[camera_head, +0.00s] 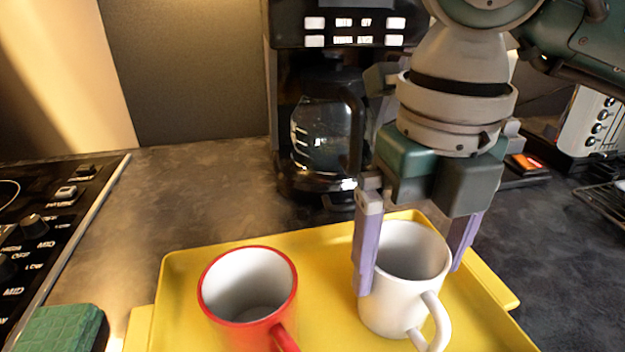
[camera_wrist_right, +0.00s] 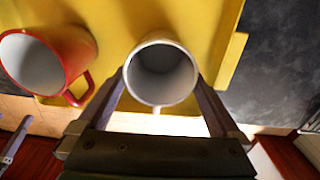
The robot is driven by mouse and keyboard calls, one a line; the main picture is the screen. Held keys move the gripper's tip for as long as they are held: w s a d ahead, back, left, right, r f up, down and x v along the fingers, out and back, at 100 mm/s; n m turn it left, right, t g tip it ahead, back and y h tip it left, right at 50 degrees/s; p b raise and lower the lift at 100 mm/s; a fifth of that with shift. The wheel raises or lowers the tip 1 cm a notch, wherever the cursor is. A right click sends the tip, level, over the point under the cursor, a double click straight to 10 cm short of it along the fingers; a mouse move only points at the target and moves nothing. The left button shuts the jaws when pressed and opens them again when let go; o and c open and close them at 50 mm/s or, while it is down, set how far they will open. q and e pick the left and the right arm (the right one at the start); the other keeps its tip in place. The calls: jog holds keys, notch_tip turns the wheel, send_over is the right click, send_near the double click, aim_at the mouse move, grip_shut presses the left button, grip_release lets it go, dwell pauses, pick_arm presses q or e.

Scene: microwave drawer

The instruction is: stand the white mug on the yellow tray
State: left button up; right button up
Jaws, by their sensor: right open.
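The white mug (camera_head: 392,312) stands upright on the yellow tray (camera_head: 200,262), on its right part, with its handle toward the front. My right gripper (camera_head: 418,278) is open, pointing down, with one finger on each side of the mug. In the right wrist view, the white mug (camera_wrist_right: 161,76) sits between the spread fingers of my right gripper (camera_wrist_right: 162,88), and I cannot tell whether either finger touches it. The mug looks empty. My left gripper is not in the head view; a small grey part at the lower left of the wrist view is unclear.
A red mug with a white inside (camera_head: 245,295) stands on the tray left of the white mug. A coffee maker (camera_head: 325,135) stands behind the tray. A stove panel (camera_head: 45,225) and a green block (camera_head: 58,328) are at the left; a toaster (camera_head: 590,125) is at the back right.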

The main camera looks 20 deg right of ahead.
jog(key=shift+r, duration=0.65)
notch_tip(320, 180, up, 11)
jog(key=p, duration=0.1)
dwell(1.0)
